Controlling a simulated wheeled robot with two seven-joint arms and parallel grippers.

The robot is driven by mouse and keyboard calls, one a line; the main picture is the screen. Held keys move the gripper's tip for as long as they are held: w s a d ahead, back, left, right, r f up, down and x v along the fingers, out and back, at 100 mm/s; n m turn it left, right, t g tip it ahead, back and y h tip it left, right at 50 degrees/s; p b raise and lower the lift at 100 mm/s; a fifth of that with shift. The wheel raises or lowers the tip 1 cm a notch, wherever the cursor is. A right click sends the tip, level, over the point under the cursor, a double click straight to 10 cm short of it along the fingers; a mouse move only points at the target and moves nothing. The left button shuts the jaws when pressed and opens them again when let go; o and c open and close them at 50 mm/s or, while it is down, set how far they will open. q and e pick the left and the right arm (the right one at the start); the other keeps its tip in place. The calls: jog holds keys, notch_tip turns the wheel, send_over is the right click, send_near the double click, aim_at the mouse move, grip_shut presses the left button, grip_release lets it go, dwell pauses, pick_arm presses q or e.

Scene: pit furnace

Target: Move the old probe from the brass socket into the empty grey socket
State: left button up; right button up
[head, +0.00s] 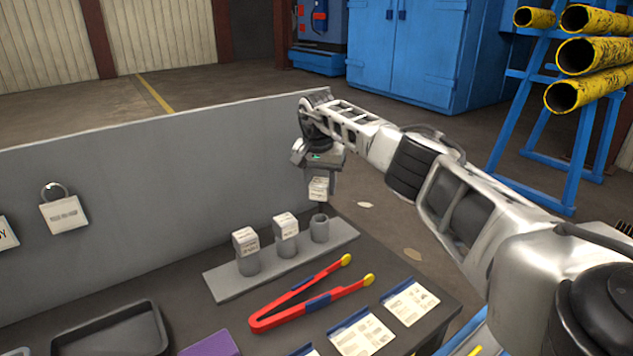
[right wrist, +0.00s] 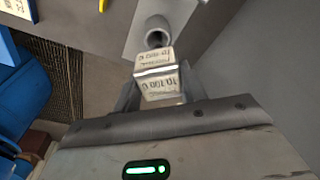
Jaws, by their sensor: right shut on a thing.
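My right gripper (head: 319,180) is shut on a probe with a white labelled block head (head: 318,190). In the right wrist view the fingers (right wrist: 160,98) clasp this block (right wrist: 157,82), whose print is upside down. The probe's thin dark lower end shows just above an open grey socket (head: 320,230) at the right end of the rack. That socket also shows in the right wrist view (right wrist: 157,32), its mouth hollow. I cannot tell whether the tip is over the mouth or behind it. No brass-coloured socket shows. My left gripper is out of view.
The grey rack (head: 222,286) also holds two white-labelled blocks (head: 245,240) (head: 285,223) in grey sockets. Red tongs (head: 300,303) and cards (head: 410,302) lie in front. A dark tray (head: 110,338) is at left. A grey panel (head: 150,165) stands behind.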

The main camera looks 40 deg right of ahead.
aim_at(320, 206)
jog(key=shift+s+f+b, duration=0.1)
jog(key=shift+f+b, duration=0.45)
jog(key=shift+f, duration=0.3)
notch_tip(320, 206, down, 2)
jog(key=shift+b, duration=0.75)
jog(key=shift+f+b, duration=0.65)
jog(key=shift+f, duration=0.15)
pick_arm(q)
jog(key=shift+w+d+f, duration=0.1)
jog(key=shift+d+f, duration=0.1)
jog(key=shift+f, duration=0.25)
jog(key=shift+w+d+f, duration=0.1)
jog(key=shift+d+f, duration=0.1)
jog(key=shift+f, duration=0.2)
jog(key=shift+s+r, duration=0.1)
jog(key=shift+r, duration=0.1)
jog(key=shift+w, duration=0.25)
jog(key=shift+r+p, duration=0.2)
jog(key=shift+p, duration=0.2)
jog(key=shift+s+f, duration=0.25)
pick_arm(e)
jog(key=shift+f, duration=0.15)
pick_arm(q)
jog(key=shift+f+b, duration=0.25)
jog(key=shift+b, duration=0.15)
pick_arm(e)
jog(key=shift+f, duration=0.45)
